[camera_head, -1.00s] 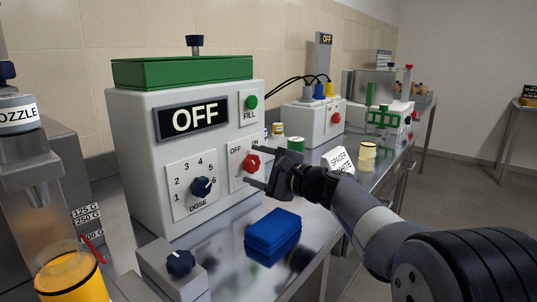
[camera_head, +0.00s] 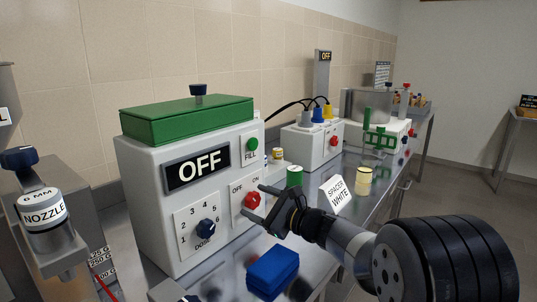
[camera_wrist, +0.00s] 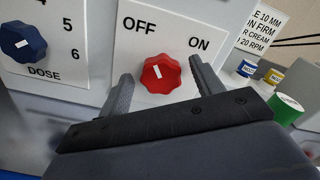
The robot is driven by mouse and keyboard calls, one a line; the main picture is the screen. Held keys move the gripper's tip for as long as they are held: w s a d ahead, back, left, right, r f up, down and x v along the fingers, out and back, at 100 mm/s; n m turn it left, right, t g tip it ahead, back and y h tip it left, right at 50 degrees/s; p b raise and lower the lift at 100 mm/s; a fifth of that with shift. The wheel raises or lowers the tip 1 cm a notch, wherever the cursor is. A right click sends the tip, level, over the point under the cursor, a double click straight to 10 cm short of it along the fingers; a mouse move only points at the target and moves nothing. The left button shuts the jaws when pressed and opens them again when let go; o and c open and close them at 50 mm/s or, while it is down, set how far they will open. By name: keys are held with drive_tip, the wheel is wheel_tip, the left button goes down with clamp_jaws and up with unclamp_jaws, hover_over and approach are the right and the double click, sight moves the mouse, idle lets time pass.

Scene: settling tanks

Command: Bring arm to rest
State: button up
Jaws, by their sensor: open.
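My gripper (camera_head: 257,207) is open and empty, in front of the white machine (camera_head: 150,205). In the wrist view its two fingers (camera_wrist: 160,70) stand to either side of the red OFF/ON knob (camera_wrist: 162,74). The knob shows between them, with no clear contact; the exact gap is hard to tell. The knob's white mark leans slightly left, toward OFF. The machine's display (camera_head: 197,168) reads OFF. The blue dose knob (camera_head: 206,228) is left of my gripper, and it shows at the left of the wrist view (camera_wrist: 22,40).
A blue block (camera_head: 273,270) lies on the steel bench below my gripper. A green-topped jar (camera_head: 294,177), a "SPACER WHITE" card (camera_head: 337,194) and a yellow jar (camera_head: 364,181) stand to the right. A nozzle unit (camera_head: 45,215) is at the left. The floor at right is clear.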

drive_tip(key=shift+w+d+r+m+p, duration=0.15)
drive_tip(key=shift+m+p, duration=1.3)
drive_tip(key=shift+p, duration=0.9)
drive_tip(key=shift+s+a+r+m+p, duration=0.15)
drive_tip(key=shift+m+p, duration=1.3)
drive_tip(key=shift+p, duration=0.85)
drive_tip(key=b+v, duration=0.1)
drive_tip(key=v, duration=0.9)
drive_tip(key=shift+f, duration=0.25)
drive_tip(key=shift+r, duration=0.1)
